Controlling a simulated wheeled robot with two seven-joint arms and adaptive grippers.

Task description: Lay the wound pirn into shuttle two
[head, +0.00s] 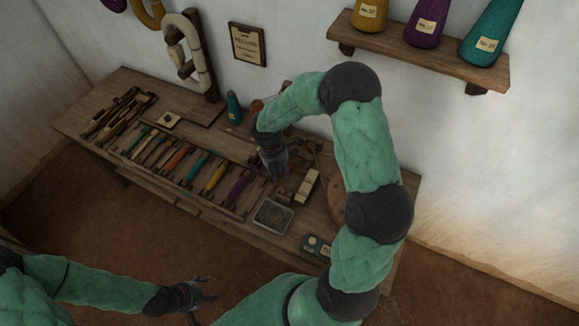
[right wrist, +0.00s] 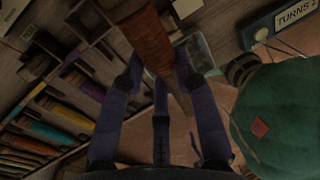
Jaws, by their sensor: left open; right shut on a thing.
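My right gripper (head: 273,166) hangs over the right part of the wooden bench (head: 82,91). In the right wrist view its fingers (right wrist: 160,76) are shut on a rust-brown wound pirn (right wrist: 148,38), which points obliquely with a bare tapered end. The pirn is too small to make out in the head view. Several long dark wooden shuttles (head: 118,114) lie at the bench's left end; which one is shuttle two cannot be told. My left gripper (head: 203,297) is open and empty, low in front of the bench.
A compartmented rack (head: 238,211) of coloured pirns fills the bench's middle. A metal tray (head: 273,216), pale blocks (head: 306,186) and a turns counter (head: 317,246) lie to its right. Thread cones (head: 234,108) stand behind. A wall shelf (head: 420,50) holds larger cones.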

